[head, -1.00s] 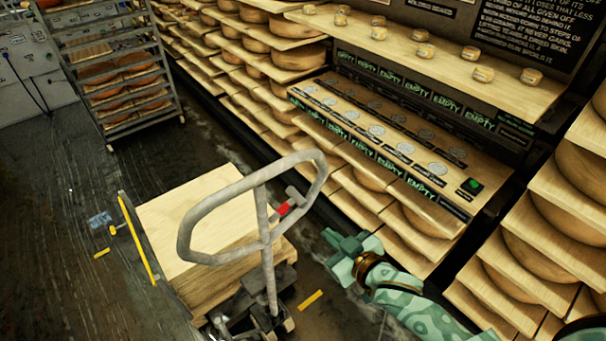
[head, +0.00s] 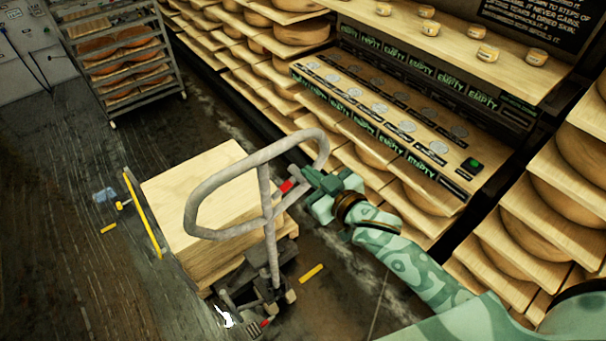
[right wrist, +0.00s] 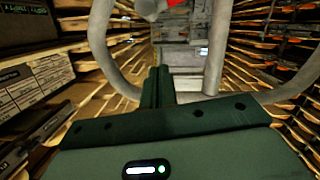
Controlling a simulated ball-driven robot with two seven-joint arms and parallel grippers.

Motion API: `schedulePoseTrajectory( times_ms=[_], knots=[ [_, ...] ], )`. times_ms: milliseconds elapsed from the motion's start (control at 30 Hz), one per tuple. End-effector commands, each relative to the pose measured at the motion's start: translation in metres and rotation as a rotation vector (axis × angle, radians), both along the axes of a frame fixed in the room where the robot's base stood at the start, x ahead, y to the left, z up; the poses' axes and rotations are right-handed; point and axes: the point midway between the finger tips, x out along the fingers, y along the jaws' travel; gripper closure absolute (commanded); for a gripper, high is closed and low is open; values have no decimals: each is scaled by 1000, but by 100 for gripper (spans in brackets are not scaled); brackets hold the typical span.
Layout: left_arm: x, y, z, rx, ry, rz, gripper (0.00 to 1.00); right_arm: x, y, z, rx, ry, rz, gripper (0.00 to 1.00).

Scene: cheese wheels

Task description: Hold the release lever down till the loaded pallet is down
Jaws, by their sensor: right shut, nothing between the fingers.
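The pallet jack's grey loop handle (head: 196,197) stands in the middle of the head view. The release lever with its red part (head: 286,187) sits at the handle's right side; its red part also shows at the top of the right wrist view (right wrist: 176,3). The loaded pallet (head: 205,205), a pale wooden block, is behind the handle; its height above the floor is hard to tell. My right gripper (head: 308,178) is shut and empty, close beside the lever; I cannot tell whether they touch. It shows shut in the right wrist view (right wrist: 157,75). My left gripper is out of view.
Shelves of cheese wheels (head: 570,235) line the right side. A sloped board with round discs (head: 400,125) stands in front of them. A rack of cheeses (head: 125,50) is at upper left. A yellow bar (head: 143,215) stands left of the pallet.

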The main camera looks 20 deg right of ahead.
Motion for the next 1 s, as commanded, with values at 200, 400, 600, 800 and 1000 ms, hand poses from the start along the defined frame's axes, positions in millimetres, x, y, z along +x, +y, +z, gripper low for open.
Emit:
schedulePoseTrajectory(
  times_ms=[200, 400, 600, 800, 1000],
  knots=[
    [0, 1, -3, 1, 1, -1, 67, 44, 14, -8, 1, -2, 0, 100],
    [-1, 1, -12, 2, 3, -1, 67, 44, 8, -39, -1, 2, 0, 100],
    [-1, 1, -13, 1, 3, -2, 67, 45, 6, -47, 1, 0, 0, 100],
    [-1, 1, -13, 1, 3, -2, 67, 45, 6, -47, 1, 0, 0, 100],
    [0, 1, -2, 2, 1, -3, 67, 47, 2, -49, 62, 26, 4, 100]
  ],
)
